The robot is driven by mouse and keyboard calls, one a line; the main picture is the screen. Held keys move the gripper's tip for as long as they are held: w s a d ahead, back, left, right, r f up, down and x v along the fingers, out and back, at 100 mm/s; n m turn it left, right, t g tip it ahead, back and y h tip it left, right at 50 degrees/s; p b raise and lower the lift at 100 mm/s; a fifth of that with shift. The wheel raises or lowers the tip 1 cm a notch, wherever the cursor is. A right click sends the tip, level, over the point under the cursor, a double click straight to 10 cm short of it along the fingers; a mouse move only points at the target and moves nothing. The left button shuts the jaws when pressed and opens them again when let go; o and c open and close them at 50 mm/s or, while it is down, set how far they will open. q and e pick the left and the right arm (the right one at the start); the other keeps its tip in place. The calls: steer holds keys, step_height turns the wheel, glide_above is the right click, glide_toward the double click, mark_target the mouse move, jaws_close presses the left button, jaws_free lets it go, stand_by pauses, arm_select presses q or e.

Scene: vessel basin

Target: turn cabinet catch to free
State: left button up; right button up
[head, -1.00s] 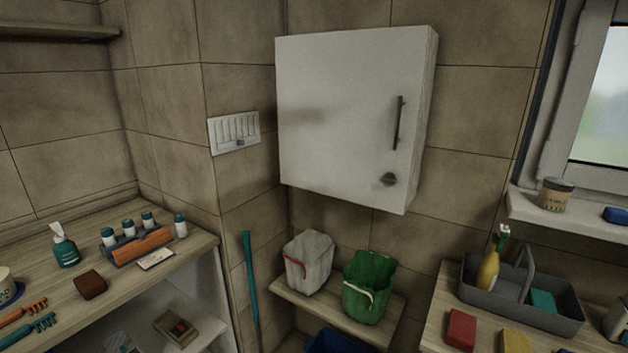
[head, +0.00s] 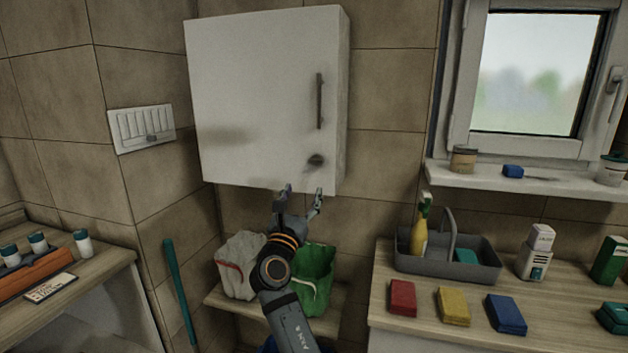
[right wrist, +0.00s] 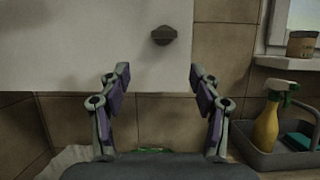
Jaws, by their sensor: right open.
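The white wall cabinet (head: 250,100) hangs on the tiled wall, its door shut. Its dark catch (head: 316,160) sits low on the door, below the long vertical handle (head: 320,101). In the right wrist view the catch (right wrist: 171,36) is a small knob lying roughly level, above and between the fingertips. My right gripper (head: 303,190) is open and empty, just below the catch near the cabinet's lower edge, apart from the catch. The right wrist view also shows its spread fingers (right wrist: 160,75). My left gripper is not in view.
A grey caddy (head: 450,262) with a yellow bottle and several coloured sponges are on the right counter. A switch panel (head: 142,127) is on the left wall.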

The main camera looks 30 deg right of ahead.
mark_target(315, 164)
steer(key=shift+h, duration=0.4)
steer(key=x, duration=0.3)
steer(key=p+x, duration=0.1)
steer(key=x, duration=0.6)
steer(key=shift+s+d+r+p, duration=0.1)
steer(key=shift+d+r+p, duration=0.2)
steer(key=shift+r+p, duration=0.15)
steer(key=c, duration=1.1)
steer(key=shift+c, duration=0.2)
